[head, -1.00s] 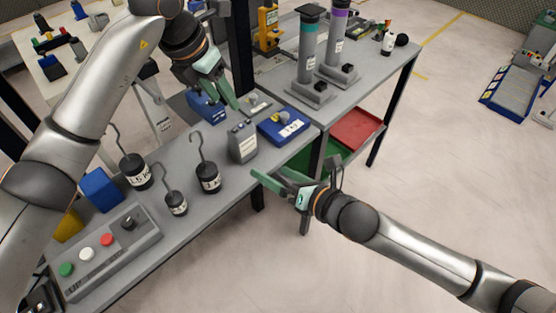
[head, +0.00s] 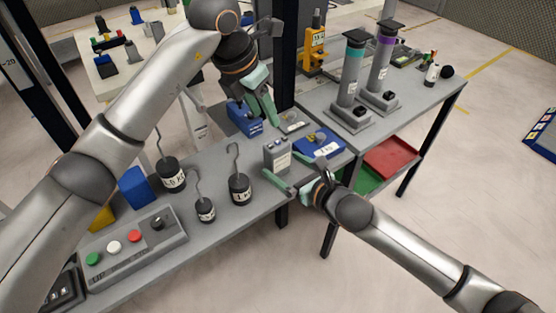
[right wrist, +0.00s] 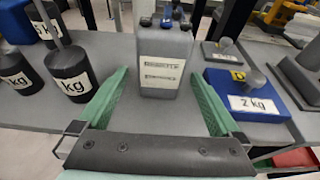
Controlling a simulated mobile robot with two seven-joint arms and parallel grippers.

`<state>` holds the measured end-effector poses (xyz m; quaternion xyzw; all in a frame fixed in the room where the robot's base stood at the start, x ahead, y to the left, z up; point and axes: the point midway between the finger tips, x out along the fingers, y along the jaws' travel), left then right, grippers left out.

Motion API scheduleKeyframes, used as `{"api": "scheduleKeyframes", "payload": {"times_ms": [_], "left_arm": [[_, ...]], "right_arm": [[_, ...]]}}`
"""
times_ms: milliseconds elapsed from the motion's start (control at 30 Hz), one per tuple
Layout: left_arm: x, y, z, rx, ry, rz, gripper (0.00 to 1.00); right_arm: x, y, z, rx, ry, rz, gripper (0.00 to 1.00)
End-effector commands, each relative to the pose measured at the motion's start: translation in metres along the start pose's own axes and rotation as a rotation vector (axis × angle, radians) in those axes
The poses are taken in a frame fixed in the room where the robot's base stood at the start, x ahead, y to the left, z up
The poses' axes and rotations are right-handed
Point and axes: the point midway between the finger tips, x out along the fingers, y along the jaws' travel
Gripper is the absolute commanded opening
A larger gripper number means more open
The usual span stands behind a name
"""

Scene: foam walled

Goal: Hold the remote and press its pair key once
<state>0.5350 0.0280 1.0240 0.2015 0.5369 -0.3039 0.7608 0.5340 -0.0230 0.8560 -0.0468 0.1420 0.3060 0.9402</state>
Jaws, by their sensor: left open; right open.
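The remote is a grey upright box (head: 277,156) with a white label and small keys on top, standing on the grey bench. In the right wrist view the remote (right wrist: 165,62) stands ahead, between the lines of my right gripper's two green fingers (right wrist: 158,82). The label print is blurred, and I cannot tell which top key is which. My right gripper (head: 296,173) is open and empty at the bench's front edge, close to the remote. My left gripper (head: 264,115) is open and empty, above and behind the remote, fingers pointing down.
Hooked black weights (head: 239,188) stand left of the remote. A blue 2 kg block (head: 318,143) sits close on its right, a blue box (head: 243,118) behind. A button panel (head: 135,245) lies at the front left. Two tall columns (head: 352,75) stand on the right bench.

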Motion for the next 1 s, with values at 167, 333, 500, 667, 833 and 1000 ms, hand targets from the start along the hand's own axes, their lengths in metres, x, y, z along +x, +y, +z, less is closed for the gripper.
{"api": "scheduleKeyframes", "payload": {"times_ms": [167,333,500,667,833,1000], "left_arm": [[0.0,0.0,0.0,0.0,0.0,0.0,0.5],[0.0,0.0,0.0,0.0,0.0,0.0,0.5],[0.0,0.0,0.0,0.0,0.0,0.0,0.5],[0.0,0.0,0.0,0.0,0.0,0.0,0.5],[0.0,0.0,0.0,0.0,0.0,0.0,0.5],[0.0,0.0,0.0,0.0,0.0,0.0,0.5]], "right_arm": [[0.024,0.0,0.001,0.002,-0.001,-0.001,1.0],[0.037,0.0,0.0,0.002,0.0,-0.001,1.0],[0.041,0.0,0.0,0.001,-0.001,-0.001,1.0],[0.041,0.0,0.0,0.001,0.0,-0.001,1.0],[0.041,0.0,0.0,0.001,0.0,-0.001,0.88],[0.041,0.0,0.0,0.001,0.0,-0.001,0.69]]}}
